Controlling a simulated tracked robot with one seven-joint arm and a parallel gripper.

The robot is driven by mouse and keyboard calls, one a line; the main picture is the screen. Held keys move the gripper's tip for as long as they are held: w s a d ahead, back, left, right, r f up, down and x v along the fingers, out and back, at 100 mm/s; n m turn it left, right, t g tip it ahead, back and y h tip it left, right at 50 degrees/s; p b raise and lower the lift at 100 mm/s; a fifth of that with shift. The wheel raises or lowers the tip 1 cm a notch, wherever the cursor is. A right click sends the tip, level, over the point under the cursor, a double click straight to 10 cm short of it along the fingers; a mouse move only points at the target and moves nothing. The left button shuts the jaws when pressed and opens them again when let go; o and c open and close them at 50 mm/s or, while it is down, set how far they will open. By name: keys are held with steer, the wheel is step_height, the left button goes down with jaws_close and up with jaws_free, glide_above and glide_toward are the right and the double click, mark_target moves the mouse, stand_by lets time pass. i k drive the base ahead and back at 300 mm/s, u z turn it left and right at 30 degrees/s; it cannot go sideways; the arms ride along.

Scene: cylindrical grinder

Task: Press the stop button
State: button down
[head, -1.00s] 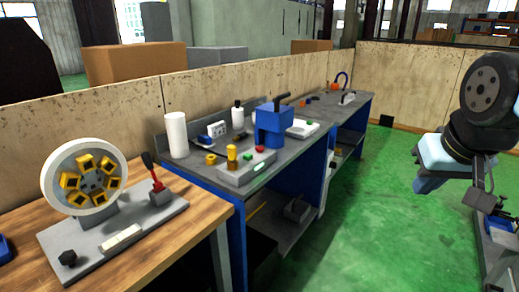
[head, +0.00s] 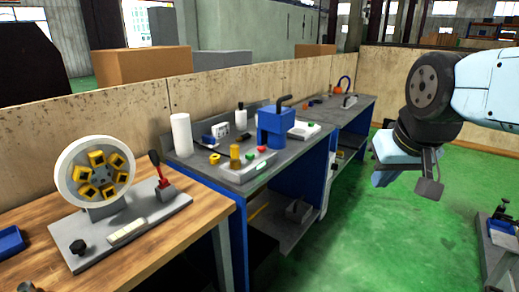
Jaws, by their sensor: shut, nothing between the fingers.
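A small red button (head: 262,149) sits on top of a low grey control box (head: 243,171), near its right end, on the grey workbench. My gripper (head: 429,186) is at the right of the head view, shut and empty. It hangs above the green floor, well to the right of the bench and apart from the box. No label on the red button can be read.
A blue machine (head: 275,128) with a dark handle stands right behind the control box. A second panel (head: 302,131) with a green button lies farther right. A white cylinder (head: 181,135) stands at left. A wooden table (head: 165,245) with a yellow-slotted wheel (head: 95,175) is nearer. Green floor (head: 370,240) is open.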

mark_target(261, 148)
steer(key=z, duration=0.05)
steer(key=i, duration=1)
steer(key=u, duration=0.05)
